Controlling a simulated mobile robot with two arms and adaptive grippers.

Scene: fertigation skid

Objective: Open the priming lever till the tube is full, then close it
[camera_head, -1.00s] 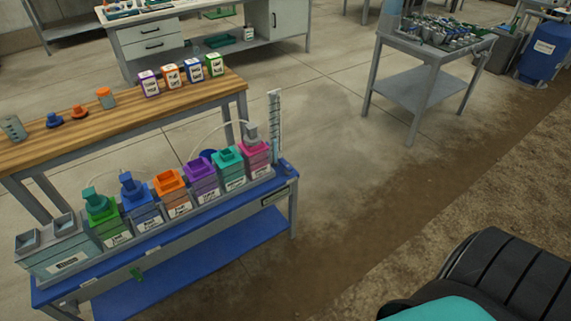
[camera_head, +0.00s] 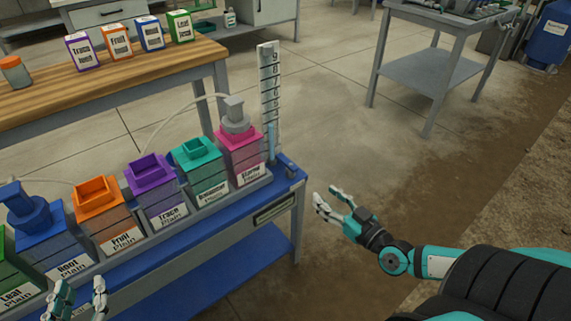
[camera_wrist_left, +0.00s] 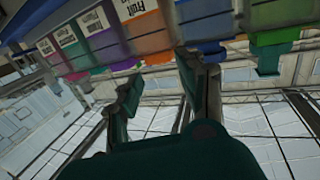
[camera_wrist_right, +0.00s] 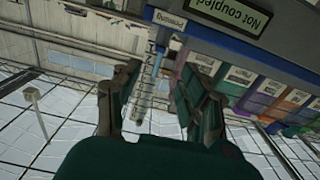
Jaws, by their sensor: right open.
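The clear tube (camera_head: 271,145) stands upright against a white graduated scale (camera_head: 268,75) at the skid's right end. Light blue shows in its lower part. A small blue fitting (camera_head: 292,173) sits beside it on the skid's corner; I cannot tell whether it is the priming lever. In the right wrist view a label reading roughly "Priming" (camera_wrist_right: 170,20) is on the skid's edge. My right gripper (camera_head: 330,205) is open and empty, right of the skid's end and apart from it. My left gripper (camera_head: 80,300) is open and empty in front of the blue tank.
Coloured tanks stand in a row on the blue skid (camera_head: 225,215), including pink (camera_head: 240,140), teal, purple and orange. A grey pump head (camera_head: 235,115) tops the pink one. A display reads "Not coupled" (camera_wrist_right: 230,12).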

